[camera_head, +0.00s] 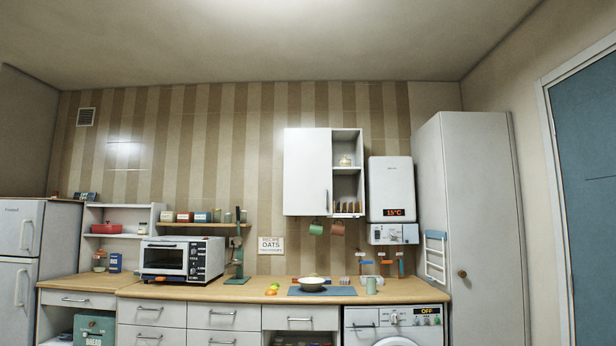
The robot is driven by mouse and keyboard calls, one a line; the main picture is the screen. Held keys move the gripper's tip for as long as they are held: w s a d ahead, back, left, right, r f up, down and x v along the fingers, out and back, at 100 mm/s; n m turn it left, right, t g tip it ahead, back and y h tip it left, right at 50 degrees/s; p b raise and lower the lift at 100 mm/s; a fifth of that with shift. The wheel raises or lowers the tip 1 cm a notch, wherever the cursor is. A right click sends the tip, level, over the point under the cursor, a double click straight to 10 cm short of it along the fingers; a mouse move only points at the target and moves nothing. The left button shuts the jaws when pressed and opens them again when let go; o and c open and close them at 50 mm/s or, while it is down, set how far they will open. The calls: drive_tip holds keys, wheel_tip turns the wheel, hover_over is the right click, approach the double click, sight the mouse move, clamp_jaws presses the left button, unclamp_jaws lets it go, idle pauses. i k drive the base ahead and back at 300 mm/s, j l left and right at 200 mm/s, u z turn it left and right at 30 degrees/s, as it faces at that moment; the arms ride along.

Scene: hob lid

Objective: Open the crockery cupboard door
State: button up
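A white wall cupboard (307,172) hangs above the worktop, right of the middle. Its door is shut, with a vertical metal handle (327,201) low on the door's right side. Open shelves (347,187) adjoin it on the right, and two mugs hang below. No label shows that it is the crockery cupboard. A tall white cupboard (470,230) with a round brown knob (462,274) stands at the right, also shut. My gripper is not in view.
A boiler (390,188) hangs right of the shelves. A washing machine (394,326) stands below. A fridge (35,260) is far left.

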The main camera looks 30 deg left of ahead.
sight(307, 191)
drive_tip(key=i+l, duration=0.15)
drive_tip(key=i, duration=0.25)
drive_tip(key=i+l, duration=0.2)
drive_tip(key=i, duration=0.2)
drive_tip(key=i+u, duration=0.2)
drive_tip(key=i, duration=0.45)
drive_tip(key=i+l+u, duration=0.2)
drive_tip(key=i, duration=0.5)
drive_tip(key=i+l+u, duration=0.15)
drive_tip(key=i, duration=0.5)
drive_tip(key=i+j+u, duration=0.1)
drive_tip(key=i+j, duration=0.2)
drive_tip(key=i+j+u, duration=0.15)
drive_tip(key=i, duration=0.35)
drive_tip(key=i+j+u, duration=0.1)
drive_tip(key=i+j, duration=0.15)
drive_tip(key=i, duration=0.15)
drive_tip(key=i+j+u, duration=0.15)
drive_tip(key=i, duration=0.3)
